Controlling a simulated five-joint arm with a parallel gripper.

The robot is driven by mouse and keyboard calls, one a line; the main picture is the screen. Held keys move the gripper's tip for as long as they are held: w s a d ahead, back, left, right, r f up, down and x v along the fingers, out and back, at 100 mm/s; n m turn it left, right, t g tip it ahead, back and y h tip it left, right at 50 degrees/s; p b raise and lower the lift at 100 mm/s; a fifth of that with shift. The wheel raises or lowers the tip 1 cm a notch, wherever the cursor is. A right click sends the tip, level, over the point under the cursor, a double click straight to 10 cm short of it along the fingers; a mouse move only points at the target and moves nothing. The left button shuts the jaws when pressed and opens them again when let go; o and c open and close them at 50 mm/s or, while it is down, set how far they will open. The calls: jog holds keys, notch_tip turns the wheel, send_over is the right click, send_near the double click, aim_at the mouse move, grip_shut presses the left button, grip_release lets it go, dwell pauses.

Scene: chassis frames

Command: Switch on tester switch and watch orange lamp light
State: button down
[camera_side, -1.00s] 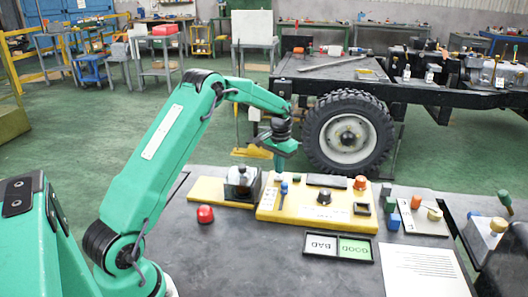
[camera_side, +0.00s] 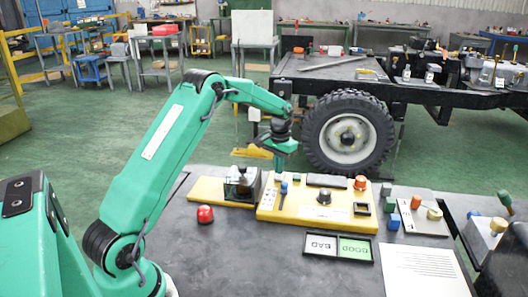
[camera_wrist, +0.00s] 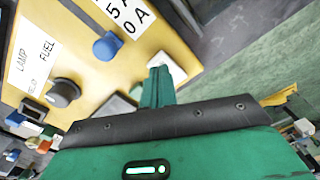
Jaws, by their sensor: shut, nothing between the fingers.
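The yellow tester panel (camera_side: 335,213) lies on the dark bench. A blue-tipped lever (camera_side: 284,187), seemingly the tester switch, stands at its left side; its blue tip (camera_wrist: 107,46) also shows in the wrist view beside a 5 A / 0 A label. The orange lamp (camera_side: 361,182) sits at the panel's back right; I cannot tell whether it is lit. My gripper (camera_side: 279,168) is shut and empty, pointing down behind the blue lever at the panel's back left. In the wrist view, my closed fingers (camera_wrist: 158,84) are apart from the blue tip.
A black knob (camera_side: 324,196) stands mid-panel. A black-framed holder (camera_side: 243,184) on a yellow base is to the left, with a red button (camera_side: 205,214) in front. A GOOD/BAD tray (camera_side: 338,258) lies in front. The bench's front left is clear.

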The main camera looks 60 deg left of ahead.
aim_at(279, 177)
jog(key=shift+f, duration=1)
dwell(0.8)
jog(key=shift+r, duration=3.5)
jog(key=shift+r, duration=0.1)
